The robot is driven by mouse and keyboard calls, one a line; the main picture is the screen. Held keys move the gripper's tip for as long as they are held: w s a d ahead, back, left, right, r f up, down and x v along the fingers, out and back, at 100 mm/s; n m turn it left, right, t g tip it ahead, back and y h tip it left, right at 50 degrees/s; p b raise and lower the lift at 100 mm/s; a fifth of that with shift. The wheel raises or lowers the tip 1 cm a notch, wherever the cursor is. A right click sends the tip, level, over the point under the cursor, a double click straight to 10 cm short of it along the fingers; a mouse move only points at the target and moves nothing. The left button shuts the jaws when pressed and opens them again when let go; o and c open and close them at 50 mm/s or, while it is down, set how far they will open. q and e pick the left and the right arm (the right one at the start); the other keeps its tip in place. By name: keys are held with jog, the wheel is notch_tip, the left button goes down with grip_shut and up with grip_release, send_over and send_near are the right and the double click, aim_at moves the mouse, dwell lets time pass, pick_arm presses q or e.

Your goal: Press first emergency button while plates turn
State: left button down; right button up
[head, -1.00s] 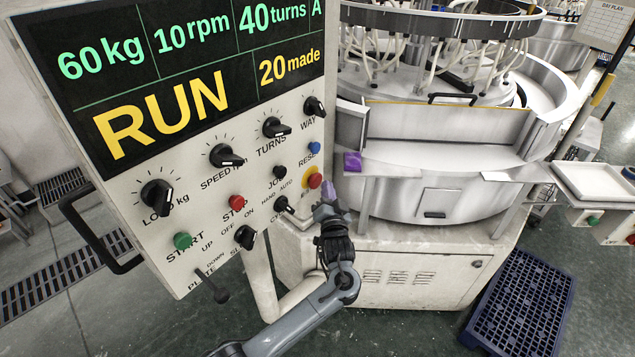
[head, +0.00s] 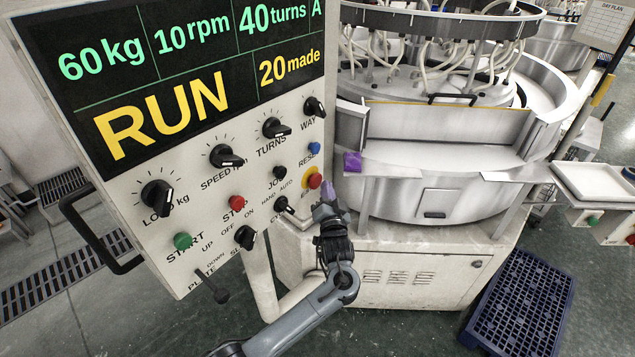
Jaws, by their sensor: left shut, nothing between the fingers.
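The control panel (head: 110,190) fills the left; its display reads RUN, 10 rpm, 40 turns and 20 made. The red emergency button (head: 314,181) on a yellow disc sits near the panel's lower right edge. My left gripper (head: 328,192) is shut and empty, with purple at its tips, just below and right of that button in the picture. I cannot tell whether it touches the panel. The lapping machine (head: 430,185) stands behind, with hoses over its top; its plates are mostly hidden. My right gripper is out of view.
A red stop button (head: 236,202), green start button (head: 182,241), blue button (head: 314,148) and several black knobs share the panel. A black handle (head: 100,230) juts from its left side. A blue pallet (head: 520,305) lies on the floor at right. A white tray (head: 595,185) stands far right.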

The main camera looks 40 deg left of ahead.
pick_arm(q)
jog(key=shift+a, duration=0.35)
jog(key=shift+s+a+p, duration=0.15)
jog(key=shift+a+p, duration=0.2)
jog(key=shift+a, duration=0.35)
dwell(1.1)
jog(key=shift+d, duration=1.05)
jog(key=shift+w+d+p, duration=0.2)
jog(key=shift+d+p, duration=0.05)
jog(key=shift+d, duration=1.05)
jog(key=shift+w+d+p, duration=0.15)
jog(key=shift+d+p, duration=0.1)
jog(key=shift+d, duration=1)
